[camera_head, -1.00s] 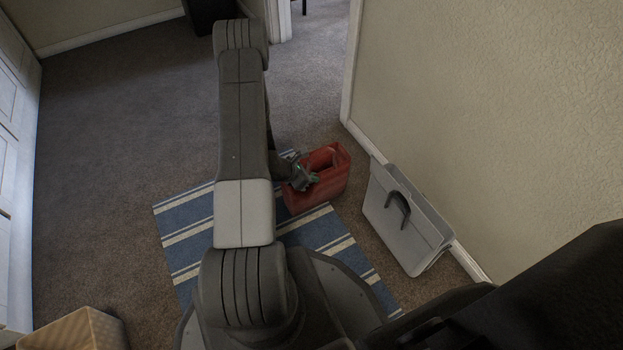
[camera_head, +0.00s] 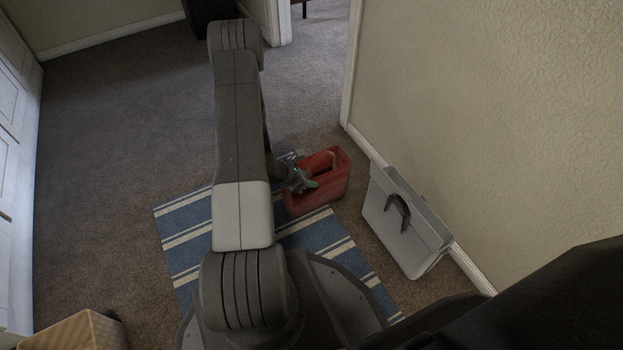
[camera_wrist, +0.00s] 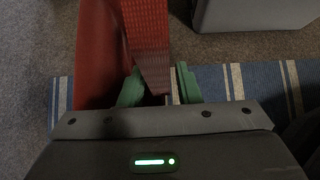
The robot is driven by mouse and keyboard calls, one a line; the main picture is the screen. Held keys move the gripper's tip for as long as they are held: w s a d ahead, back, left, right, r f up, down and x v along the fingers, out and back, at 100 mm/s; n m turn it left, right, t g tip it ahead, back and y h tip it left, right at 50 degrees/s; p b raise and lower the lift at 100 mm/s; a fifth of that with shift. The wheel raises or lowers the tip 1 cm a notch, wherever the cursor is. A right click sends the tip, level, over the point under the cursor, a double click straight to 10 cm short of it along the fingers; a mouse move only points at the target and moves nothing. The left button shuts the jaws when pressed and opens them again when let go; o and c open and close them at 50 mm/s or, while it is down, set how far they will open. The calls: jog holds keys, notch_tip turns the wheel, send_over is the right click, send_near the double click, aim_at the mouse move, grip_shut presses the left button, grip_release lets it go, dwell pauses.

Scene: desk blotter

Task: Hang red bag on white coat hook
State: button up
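The red bag (camera_head: 325,188) stands on the floor at the edge of the striped rug. In the wrist view its red strap (camera_wrist: 147,40) runs down between my green fingertips. My gripper (camera_head: 304,180) is at the bag's near left side, partly covered by my arm in the head view. In the wrist view my gripper (camera_wrist: 160,88) is open, with one finger on each side of the strap. A narrow gap shows between the strap and the right finger. The white coat hook is not seen in either view.
A grey case (camera_head: 406,225) with a black handle leans near the right wall. The blue and white rug (camera_head: 187,222) lies under the bag's side. A wicker basket (camera_head: 78,332) is at the lower left. Carpet is clear to the left and behind.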

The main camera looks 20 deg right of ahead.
jog(key=p+v, duration=0.2)
jog(key=v, duration=0.8)
jog(key=shift+a+r, duration=0.15)
jog(key=shift+r, duration=0.05)
jog(key=shift+f, duration=0.1)
jog(key=x, duration=0.3)
jog(key=b+x, duration=0.1)
jog(key=x, duration=0.3)
jog(key=d+r+b+x, duration=0.1)
jog(key=x, duration=0.2)
jog(key=shift+w+d+f, duration=0.1)
jog(key=shift+d+f, duration=0.1)
jog(key=shift+f, duration=0.1)
jog(key=shift+r, duration=0.5)
jog(key=shift+f, duration=0.15)
